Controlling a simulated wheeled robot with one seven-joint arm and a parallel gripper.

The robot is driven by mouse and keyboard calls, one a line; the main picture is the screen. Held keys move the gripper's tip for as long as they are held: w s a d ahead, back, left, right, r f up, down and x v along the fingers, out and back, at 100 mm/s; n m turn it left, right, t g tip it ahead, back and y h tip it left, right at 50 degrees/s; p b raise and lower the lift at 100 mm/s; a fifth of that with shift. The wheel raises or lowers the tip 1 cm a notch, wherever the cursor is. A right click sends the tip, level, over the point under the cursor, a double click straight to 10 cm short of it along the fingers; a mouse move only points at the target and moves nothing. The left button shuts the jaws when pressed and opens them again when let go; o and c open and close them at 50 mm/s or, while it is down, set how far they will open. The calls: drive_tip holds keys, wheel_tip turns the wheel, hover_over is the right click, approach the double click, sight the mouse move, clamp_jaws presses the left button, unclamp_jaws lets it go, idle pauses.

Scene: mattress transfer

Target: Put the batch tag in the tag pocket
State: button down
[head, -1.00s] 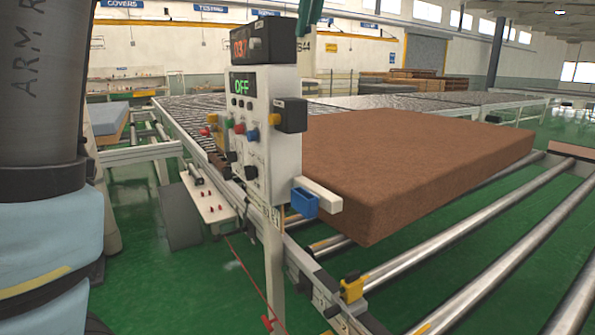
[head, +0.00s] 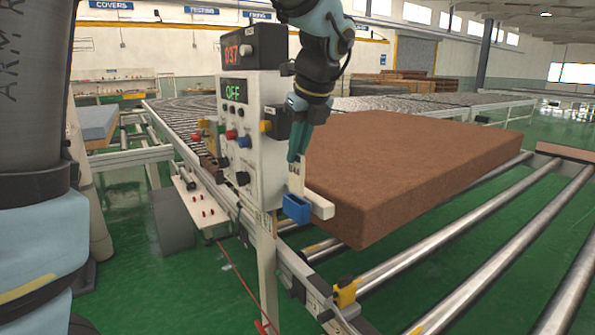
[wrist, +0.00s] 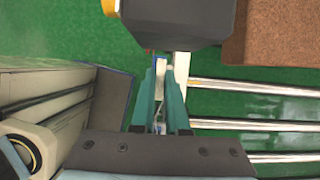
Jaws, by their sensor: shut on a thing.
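The batch tag (head: 295,180) is a small white card with dark print. My gripper (head: 297,158) points down with its teal fingers shut on the tag's upper part. The tag pocket (head: 296,209) is a blue open-topped holder on a white bracket beside the control post. The tag hangs upright directly over the pocket, its lower edge at the pocket's mouth. I cannot tell whether that edge is inside. In the wrist view, my gripper's fingers (wrist: 160,112) hide most of the tag and pocket.
The control box (head: 250,135) with buttons and an "OFF" display stands close left of my gripper. A brown mattress (head: 420,170) lies on the rollers just to the right. A yellow sensor block (head: 345,293) sits on the rail below.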

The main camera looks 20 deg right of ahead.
sight(293, 191)
drive_tip(key=shift+f, duration=2.65)
drive_tip(key=shift+f, duration=0.1)
drive_tip(key=c, duration=0.9)
unclamp_jaws()
drive_tip(key=shift+p, duration=0.3)
